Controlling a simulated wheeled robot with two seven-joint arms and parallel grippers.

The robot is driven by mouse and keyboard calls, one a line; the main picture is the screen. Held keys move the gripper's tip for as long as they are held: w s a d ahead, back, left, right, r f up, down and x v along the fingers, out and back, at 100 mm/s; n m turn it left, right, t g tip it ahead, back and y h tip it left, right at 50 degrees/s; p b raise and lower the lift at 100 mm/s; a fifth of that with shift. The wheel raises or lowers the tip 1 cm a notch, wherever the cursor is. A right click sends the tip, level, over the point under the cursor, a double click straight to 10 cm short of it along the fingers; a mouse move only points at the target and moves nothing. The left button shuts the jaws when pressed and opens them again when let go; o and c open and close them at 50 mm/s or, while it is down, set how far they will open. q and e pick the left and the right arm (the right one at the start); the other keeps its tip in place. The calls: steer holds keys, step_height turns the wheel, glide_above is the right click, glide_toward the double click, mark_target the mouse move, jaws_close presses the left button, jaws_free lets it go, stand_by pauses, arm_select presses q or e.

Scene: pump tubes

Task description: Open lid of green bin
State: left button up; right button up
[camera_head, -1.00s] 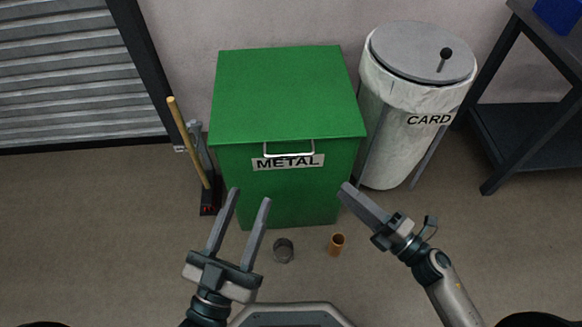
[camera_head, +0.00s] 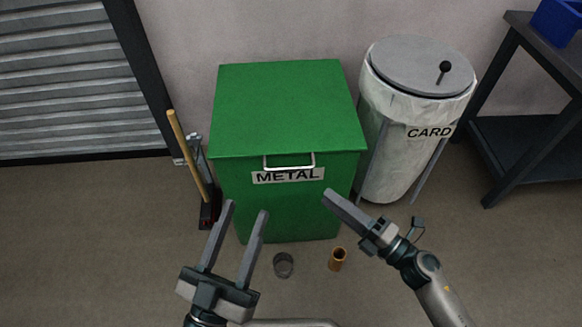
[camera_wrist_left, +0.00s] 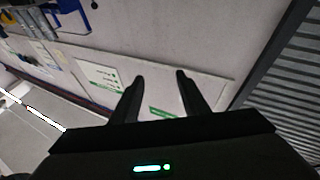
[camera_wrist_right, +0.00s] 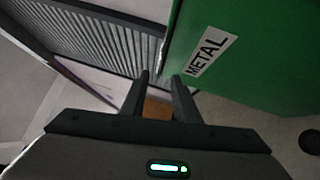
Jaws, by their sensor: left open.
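The green bin (camera_head: 290,205), labelled METAL, stands against the wall with its flat lid (camera_head: 285,105) shut. A light metal handle (camera_head: 289,163) is on the front, just below the lid edge. The bin's green side and label also show in the right wrist view (camera_wrist_right: 250,55). My left gripper (camera_head: 247,207) is open and empty, in front of the bin's lower left in the head view. My right gripper (camera_head: 328,196) points up and left near the bin's lower right front, apart from the handle. Its fingers are parted in the right wrist view (camera_wrist_right: 160,75), with no visible hold on anything.
A white bin labelled CARD (camera_head: 395,145) with a grey lid stands right of the green bin. A broom (camera_head: 190,155) stands at its left. A grey can (camera_head: 283,265) and a brown cylinder (camera_head: 338,258) are on the floor in front. A dark table (camera_head: 520,130) is far right.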

mark_target(291, 168)
arm_select(q)
steer(key=shift+w+f+g, duration=0.3)
steer(key=shift+f+g, duration=0.05)
steer(key=shift+f, duration=0.15)
steer(key=shift+w+f+g, duration=0.25)
steer(key=shift+f+g, duration=0.1)
steer(key=shift+f, duration=0.15)
arm_select(e)
steer(key=x, duration=1.3)
steer(key=shift+w+a, duration=0.2)
steer(key=shift+c, duration=0.7)
jaws_close()
